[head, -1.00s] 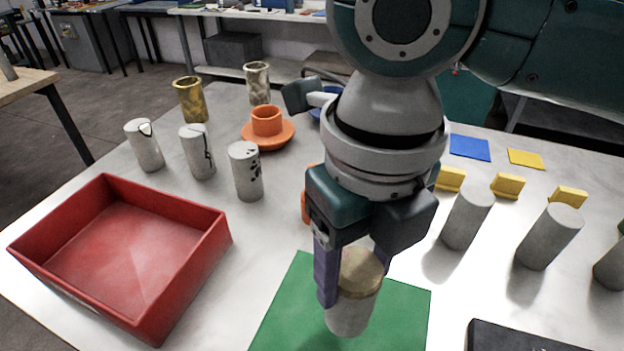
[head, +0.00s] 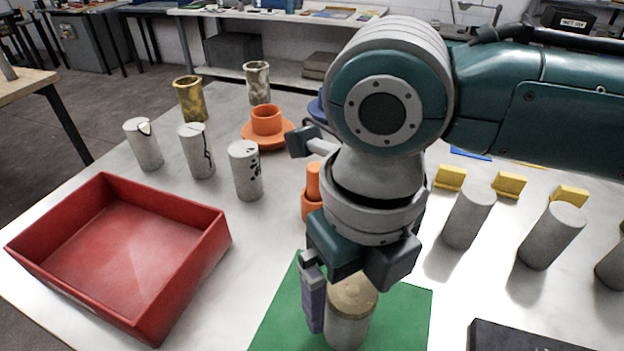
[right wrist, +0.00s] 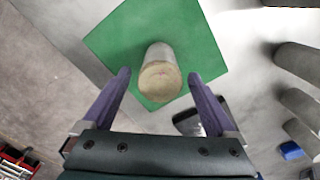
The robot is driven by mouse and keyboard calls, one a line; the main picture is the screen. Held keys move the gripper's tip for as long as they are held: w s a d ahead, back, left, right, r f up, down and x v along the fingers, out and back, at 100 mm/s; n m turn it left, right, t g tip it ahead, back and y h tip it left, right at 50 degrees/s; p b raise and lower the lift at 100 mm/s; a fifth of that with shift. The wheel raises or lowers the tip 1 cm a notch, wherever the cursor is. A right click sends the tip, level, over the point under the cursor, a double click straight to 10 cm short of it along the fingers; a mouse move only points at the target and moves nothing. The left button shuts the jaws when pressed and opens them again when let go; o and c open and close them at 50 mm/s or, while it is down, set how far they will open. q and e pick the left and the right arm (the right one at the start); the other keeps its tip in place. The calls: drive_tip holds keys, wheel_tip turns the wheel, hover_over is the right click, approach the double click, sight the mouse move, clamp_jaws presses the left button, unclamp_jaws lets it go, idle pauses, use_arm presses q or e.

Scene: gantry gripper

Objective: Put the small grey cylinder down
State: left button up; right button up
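The small grey cylinder (head: 347,326), with a tan top, stands upright on the green mat (head: 400,310). My right gripper (head: 336,300) is above it with one purple finger showing at its left; the other finger is hidden. In the right wrist view the cylinder (right wrist: 161,62) lies between the two spread fingers of the right gripper (right wrist: 158,76), with a gap on each side. The gripper is open and holds nothing. My left gripper is not in view.
A red tray (head: 215,245) is at left. Several marked grey cylinders (head: 246,171) stand behind it. Orange parts (head: 312,203) are behind my gripper. More plain cylinders (head: 467,217) and yellow blocks (head: 509,186) are at right. A dark box (head: 510,338) is at the front right.

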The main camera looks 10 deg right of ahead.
wheel_tip(320, 180, up, 12)
drive_tip(key=p, duration=0.1)
drive_tip(key=s+a+f+m+t+y, duration=0.2)
drive_tip(key=s+a+f+m+y, duration=0.25)
drive_tip(key=m, duration=1.45)
drive_tip(key=s+d+f+m+h, duration=0.2)
drive_tip(key=s+d+m, duration=0.1)
drive_tip(key=d+m, duration=0.4)
drive_tip(key=s+d+f+m+t+h, duration=0.1)
drive_tip(key=s+d+m+h, duration=0.1)
drive_tip(key=s+d+m, duration=0.2)
drive_tip(key=d+m, duration=0.3)
drive_tip(key=m, duration=0.4)
drive_tip(key=shift+s+f+m+t, duration=0.3)
drive_tip(key=shift+f, duration=0.05)
